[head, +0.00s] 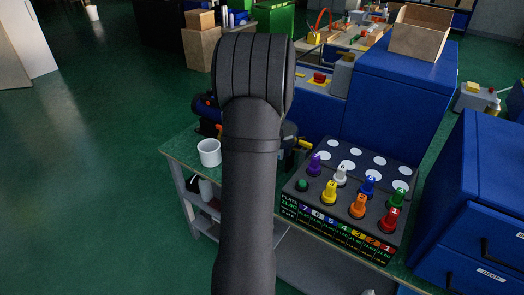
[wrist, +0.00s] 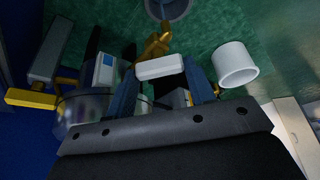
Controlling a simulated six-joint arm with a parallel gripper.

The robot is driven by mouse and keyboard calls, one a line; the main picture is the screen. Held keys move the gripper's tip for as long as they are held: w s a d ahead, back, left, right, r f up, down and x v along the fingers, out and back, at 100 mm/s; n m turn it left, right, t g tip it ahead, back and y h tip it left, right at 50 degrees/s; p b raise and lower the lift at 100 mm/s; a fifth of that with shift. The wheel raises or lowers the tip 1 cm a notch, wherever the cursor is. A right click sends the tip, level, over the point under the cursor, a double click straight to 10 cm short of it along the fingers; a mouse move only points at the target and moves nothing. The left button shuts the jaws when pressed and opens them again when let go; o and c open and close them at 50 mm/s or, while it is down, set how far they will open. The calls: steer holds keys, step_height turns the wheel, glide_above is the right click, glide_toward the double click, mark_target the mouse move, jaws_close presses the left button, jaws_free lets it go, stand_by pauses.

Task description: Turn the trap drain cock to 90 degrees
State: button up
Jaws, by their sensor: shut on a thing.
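In the wrist view, my gripper (wrist: 161,72) has its two dark blue fingers on either side of a short white bar. The bar (wrist: 160,68) lies crosswise between the fingertips, and they are shut on it. A brass fitting (wrist: 155,46) shows just behind the bar; bar and fitting look like the drain cock, with the bar as its handle. The bar looks nearly level in this view, tilted slightly. The cock's angle on its own scale cannot be read. In the head view my arm hides the gripper and the cock.
A white cup (head: 209,152) stands left of my arm on the green bench; it shows right of the fingers (wrist: 237,65). A clear cylindrical body (wrist: 82,114) and a yellow lever (wrist: 30,98) are at left. A black rack (head: 335,215) with coloured knobs stands to the right.

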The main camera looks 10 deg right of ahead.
steer(key=o, duration=1)
steer(key=shift+m, duration=0.4)
